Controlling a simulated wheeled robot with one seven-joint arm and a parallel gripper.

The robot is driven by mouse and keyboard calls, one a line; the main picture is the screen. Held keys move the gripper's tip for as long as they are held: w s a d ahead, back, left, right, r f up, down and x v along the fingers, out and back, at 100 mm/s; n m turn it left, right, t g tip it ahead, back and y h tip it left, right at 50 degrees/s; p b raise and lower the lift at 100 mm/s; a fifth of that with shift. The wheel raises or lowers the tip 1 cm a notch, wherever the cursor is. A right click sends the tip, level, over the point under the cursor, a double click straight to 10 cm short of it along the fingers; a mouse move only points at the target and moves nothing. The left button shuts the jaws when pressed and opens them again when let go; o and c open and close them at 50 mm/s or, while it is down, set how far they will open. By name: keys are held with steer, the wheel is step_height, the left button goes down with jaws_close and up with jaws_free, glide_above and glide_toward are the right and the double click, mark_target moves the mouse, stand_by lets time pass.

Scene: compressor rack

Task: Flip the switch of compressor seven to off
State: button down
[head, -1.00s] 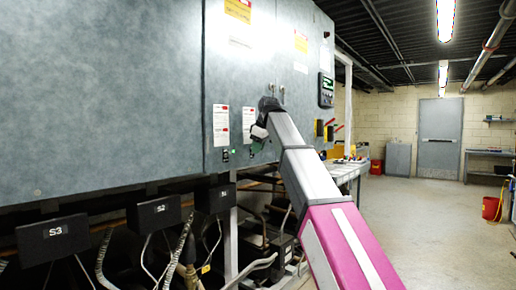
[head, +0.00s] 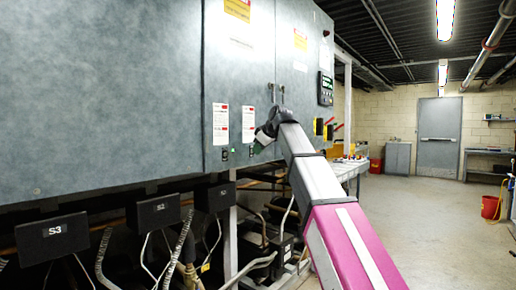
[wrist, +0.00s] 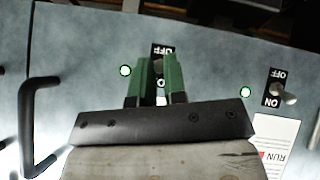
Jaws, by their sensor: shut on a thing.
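My gripper (wrist: 157,85) has green fingers at the cabinet face in the wrist view. They are closed around the small lever of a switch, whose black OFF plate (wrist: 162,49) shows just beyond the fingertips. The fingers hide most of the lever, so I cannot tell its position. A lit green lamp (wrist: 125,70) sits left of it. In the head view my gripper (head: 261,139) is against the lower part of the grey cabinet (head: 120,85). No compressor number is readable.
A second switch (wrist: 284,93) with an OFF/ON plate and a lit green lamp (wrist: 245,91) are to the right in the wrist view. A black handle (wrist: 28,120) sticks out at left. Black boxes, including S3 (head: 53,237), hang below the cabinet.

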steer(key=t+y, duration=0.1)
steer(key=f+t+y, duration=0.1)
steer(key=shift+s+d+f+y, duration=0.15)
steer(key=shift+s+f+y, duration=0.05)
steer(key=shift+f+y, duration=0.1)
steer(key=shift+w+f+m+t+y, duration=0.1)
steer(key=shift+f+m+t+y, duration=0.2)
steer(key=shift+t+y, duration=0.45)
steer(key=shift+y, duration=0.35)
steer(key=c, duration=1.4)
jaws_free()
steer(key=shift+c, duration=0.2)
steer(key=v, duration=1)
steer(key=shift+s+d, duration=0.2)
steer(key=shift+s, duration=0.05)
